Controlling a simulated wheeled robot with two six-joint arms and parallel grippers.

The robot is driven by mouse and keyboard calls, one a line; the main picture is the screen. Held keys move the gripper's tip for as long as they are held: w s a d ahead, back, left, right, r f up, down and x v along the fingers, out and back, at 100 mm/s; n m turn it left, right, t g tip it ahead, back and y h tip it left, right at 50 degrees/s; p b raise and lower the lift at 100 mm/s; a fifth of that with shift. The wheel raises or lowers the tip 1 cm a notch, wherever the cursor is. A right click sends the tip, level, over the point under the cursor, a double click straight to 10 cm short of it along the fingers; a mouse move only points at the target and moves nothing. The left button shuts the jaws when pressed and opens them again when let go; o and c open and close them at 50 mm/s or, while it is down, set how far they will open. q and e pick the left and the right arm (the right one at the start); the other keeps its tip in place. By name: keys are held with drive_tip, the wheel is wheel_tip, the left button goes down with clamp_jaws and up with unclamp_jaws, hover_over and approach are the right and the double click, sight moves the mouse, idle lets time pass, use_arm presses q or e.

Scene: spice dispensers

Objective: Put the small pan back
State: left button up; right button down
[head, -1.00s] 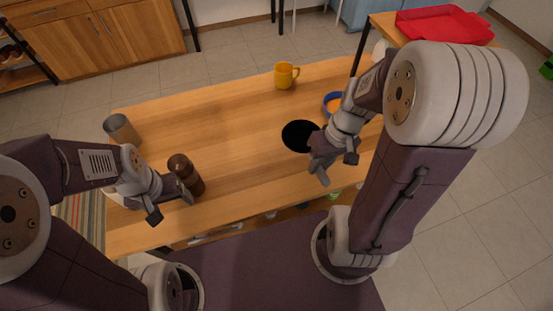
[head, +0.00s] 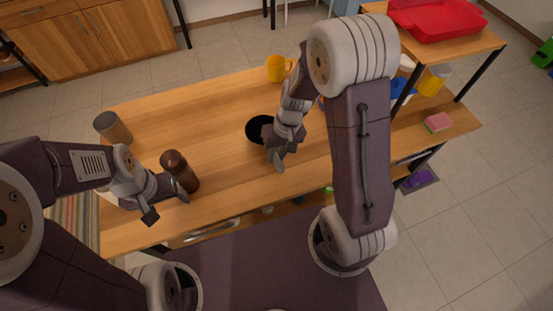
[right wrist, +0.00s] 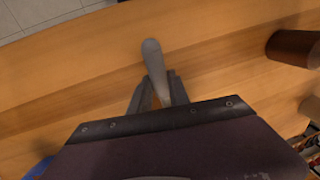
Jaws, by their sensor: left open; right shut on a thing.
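The small pan (head: 258,130) is black and round, over the middle of the wooden table in the head view. My right gripper (head: 277,160) is shut on its grey handle, which also shows between the fingers in the right wrist view (right wrist: 155,62). The wrist and gripper hide part of the pan. I cannot tell whether the pan touches the tabletop. My left gripper (head: 168,206) is open and empty near the table's front left, close to a brown dispenser (head: 180,172).
A grey cup (head: 113,128) stands at the table's left end, and a yellow mug (head: 277,69) at the back edge. On the right are a sponge (head: 438,122), another yellow mug (head: 434,80) and a raised shelf with a red tray (head: 437,20). The tabletop's left middle is clear.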

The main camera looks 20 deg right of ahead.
wheel_tip(320, 180, down, 3)
drive_tip(key=shift+f+b, duration=0.15)
drive_tip(key=shift+b, duration=0.25)
drive_tip(key=shift+f, duration=0.15)
drive_tip(key=c, duration=1.2)
unclamp_jaws()
drive_tip(key=shift+c, duration=0.2)
